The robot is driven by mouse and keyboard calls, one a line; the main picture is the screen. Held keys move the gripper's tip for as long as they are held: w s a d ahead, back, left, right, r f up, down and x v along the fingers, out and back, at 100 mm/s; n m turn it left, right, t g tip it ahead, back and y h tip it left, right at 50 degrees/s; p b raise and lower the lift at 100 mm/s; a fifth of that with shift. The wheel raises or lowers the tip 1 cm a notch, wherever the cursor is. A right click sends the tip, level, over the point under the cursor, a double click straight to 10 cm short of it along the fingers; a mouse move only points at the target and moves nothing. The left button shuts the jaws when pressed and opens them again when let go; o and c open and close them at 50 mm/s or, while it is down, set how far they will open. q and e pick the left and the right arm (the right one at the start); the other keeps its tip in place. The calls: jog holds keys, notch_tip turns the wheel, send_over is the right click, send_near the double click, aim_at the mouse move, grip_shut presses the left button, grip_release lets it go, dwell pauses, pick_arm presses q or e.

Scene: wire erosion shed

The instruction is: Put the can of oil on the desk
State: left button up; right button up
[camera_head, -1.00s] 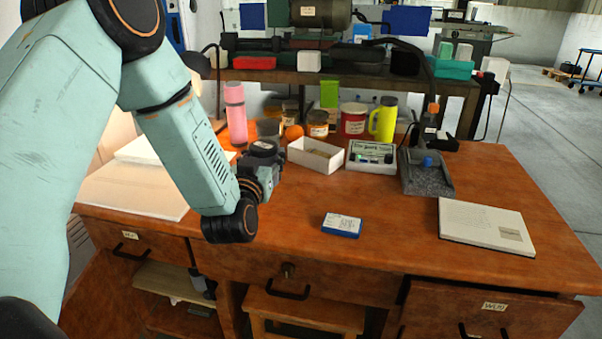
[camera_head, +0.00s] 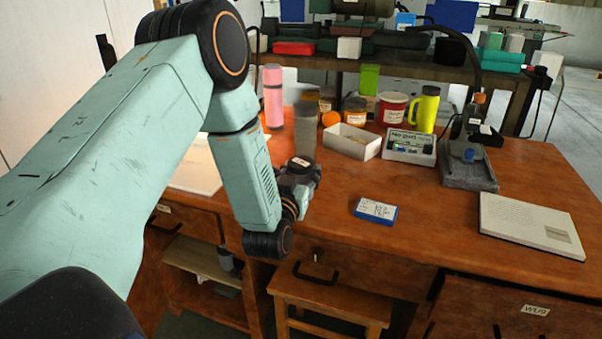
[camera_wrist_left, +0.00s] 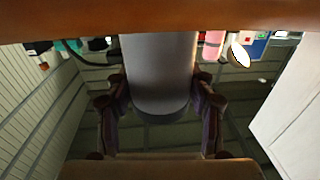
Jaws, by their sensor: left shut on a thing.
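My left gripper (camera_head: 302,166) is above the front left part of the wooden desk (camera_head: 430,240) in the head view. It is shut on a plain grey cylindrical can (camera_head: 305,130), which stands roughly upright above the gripper in that view. In the left wrist view the can (camera_wrist_left: 160,70) sits between the two fingers (camera_wrist_left: 160,115), one on each side. I see no label on it, so I cannot read whether it is oil. I cannot tell whether its base touches the desk. My right gripper is out of view.
A blue-and-white box (camera_head: 375,210) lies nearer the front. A stool (camera_head: 330,300) is below.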

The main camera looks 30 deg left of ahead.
pick_arm(q)
jog(key=shift+s+f, duration=0.1)
jog(key=o, duration=1.4)
jog(key=shift+f, duration=0.1)
jog(key=shift+c, duration=0.2)
